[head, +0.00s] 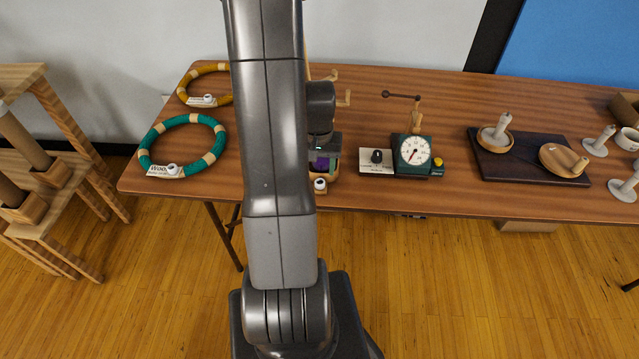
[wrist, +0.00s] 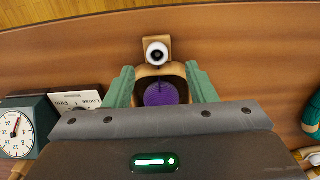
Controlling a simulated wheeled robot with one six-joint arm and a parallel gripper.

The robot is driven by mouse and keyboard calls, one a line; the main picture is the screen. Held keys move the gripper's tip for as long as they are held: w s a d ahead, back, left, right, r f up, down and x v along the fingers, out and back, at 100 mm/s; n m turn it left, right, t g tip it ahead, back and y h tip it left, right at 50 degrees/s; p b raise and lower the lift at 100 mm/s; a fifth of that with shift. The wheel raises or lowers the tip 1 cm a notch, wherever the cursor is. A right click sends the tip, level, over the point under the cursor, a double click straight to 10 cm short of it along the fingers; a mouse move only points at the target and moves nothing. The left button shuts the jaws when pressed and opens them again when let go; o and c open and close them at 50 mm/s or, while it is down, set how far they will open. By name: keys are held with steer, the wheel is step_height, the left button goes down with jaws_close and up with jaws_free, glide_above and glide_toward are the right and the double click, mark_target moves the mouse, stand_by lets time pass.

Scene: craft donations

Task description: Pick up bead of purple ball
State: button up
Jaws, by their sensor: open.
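The purple ball (wrist: 161,94) sits in a dark opening of a tan wooden holder (wrist: 153,69) on the table. In the wrist view it lies between the two green fingers of my gripper (wrist: 160,84), its lower part hidden by the gripper body. The fingers are spread on either side of the holder. I cannot tell whether they touch it. In the head view a small purple patch (head: 322,163) shows below my gripper (head: 323,150), mostly covered by it.
A small wooden block with a white-and-black eye-like piece (head: 320,185) stands at the holder's front. A dial scale (head: 414,155) and a card (head: 376,168) are to the right. A teal ring (head: 146,146) lies left. A dark board (head: 488,165) with wooden dishes is farther right.

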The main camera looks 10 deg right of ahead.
mark_target(320, 180)
steer(key=shift+s+d+f, duration=0.1)
steer(key=shift+s+f, duration=0.05)
steer(key=shift+f, duration=1.15)
steer(key=shift+s+f, duration=0.15)
steer(key=shift+f, duration=1.15)
steer(key=shift+c, duration=0.4)
steer(key=c, duration=1)
